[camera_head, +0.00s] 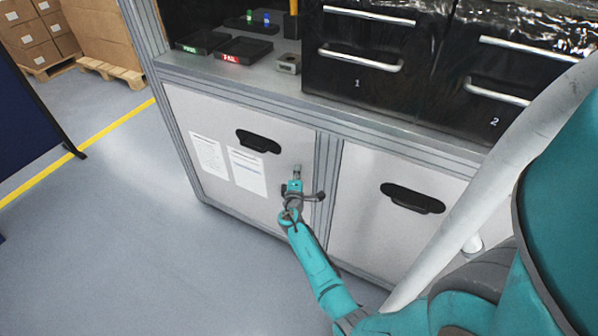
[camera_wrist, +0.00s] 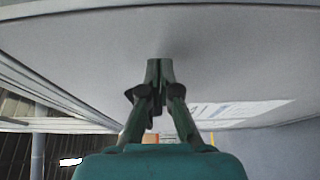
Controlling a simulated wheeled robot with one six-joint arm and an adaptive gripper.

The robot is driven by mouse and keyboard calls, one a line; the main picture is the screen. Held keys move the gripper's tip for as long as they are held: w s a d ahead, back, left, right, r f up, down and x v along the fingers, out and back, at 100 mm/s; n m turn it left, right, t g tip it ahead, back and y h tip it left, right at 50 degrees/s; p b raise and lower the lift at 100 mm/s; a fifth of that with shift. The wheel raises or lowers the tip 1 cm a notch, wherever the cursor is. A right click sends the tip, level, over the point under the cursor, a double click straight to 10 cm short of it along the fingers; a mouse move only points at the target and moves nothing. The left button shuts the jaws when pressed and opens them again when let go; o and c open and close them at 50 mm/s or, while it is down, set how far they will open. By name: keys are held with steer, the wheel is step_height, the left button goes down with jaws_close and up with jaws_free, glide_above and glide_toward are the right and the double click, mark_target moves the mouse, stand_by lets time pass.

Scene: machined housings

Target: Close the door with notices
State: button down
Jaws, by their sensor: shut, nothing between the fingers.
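The door with notices (camera_head: 215,118) is the left cabinet door, light grey, with two white paper sheets (camera_head: 248,171) and a black recessed handle (camera_head: 258,141). It looks flush or nearly flush with the cabinet frame; a small gap cannot be ruled out. My gripper (camera_head: 297,170) is in front of the door's lower right part, near the middle post. In the wrist view my gripper (camera_wrist: 160,64) has its fingertips together against or very close to the pale door panel (camera_wrist: 220,55), with nothing between them. Whether the tips touch cannot be told.
A second door (camera_head: 370,215) with a black handle is to the right of the post. Above are a worktop with black trays (camera_head: 243,50) and drawers marked 1 (camera_head: 365,60) and 2. Boxes on pallets (camera_head: 110,70) stand at the back left. The floor (camera_head: 130,220) at left is clear.

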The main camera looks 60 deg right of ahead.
steer(key=s+d+v, duration=0.1)
steer(key=s+v, duration=0.1)
steer(key=v, duration=0.9)
steer(key=shift+s+a+f, duration=0.15)
steer(key=shift+s+a, duration=0.1)
steer(key=shift+a, duration=0.1)
steer(key=s+a+f+t+y, duration=0.25)
steer(key=s+a+y, duration=0.35)
steer(key=a, duration=0.8)
steer(key=s+a+f+t+y, duration=0.3)
steer(key=s+a, duration=0.4)
steer(key=a, duration=0.6)
steer(key=s+a+r+m+y, duration=0.2)
steer(key=s+a+r+y, duration=0.3)
steer(key=s+a+r, duration=0.3)
steer(key=s+a+r+m+t+y, duration=0.1)
steer(key=s+a+r, duration=0.1)
steer(key=s+r, duration=0.2)
steer(key=s+a+r+m+y, duration=0.1)
steer(key=s+a+r+m, duration=0.1)
steer(key=r, duration=0.8)
steer(key=shift+s+a+t, duration=0.35)
steer(key=shift+s+a, duration=0.1)
steer(key=shift+s, duration=0.5)
